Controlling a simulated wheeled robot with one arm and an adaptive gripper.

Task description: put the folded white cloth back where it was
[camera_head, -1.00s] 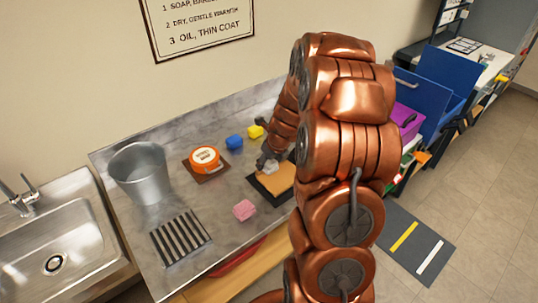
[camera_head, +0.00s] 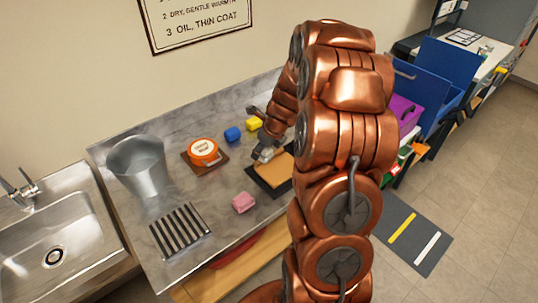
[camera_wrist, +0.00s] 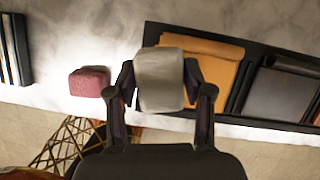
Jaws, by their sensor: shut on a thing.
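My gripper (camera_wrist: 160,92) is shut on the folded white cloth (camera_wrist: 162,70), a pale rounded pad between the two fingers in the wrist view. Behind the cloth in that view are a tan piece (camera_wrist: 215,72) and the black tray (camera_wrist: 238,99) it lies in; the cloth overlaps the tray's left end. In the head view my gripper (camera_head: 264,154) is at the tray's back left, by the tan piece (camera_head: 271,174). The cloth is small and hard to make out there. I cannot tell how high it is above the tray.
A pink block (camera_head: 243,202) sits left of the tray. An orange tin (camera_head: 203,149), blue block (camera_head: 232,134) and yellow block (camera_head: 253,123) stand behind. Bare counter lies between.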

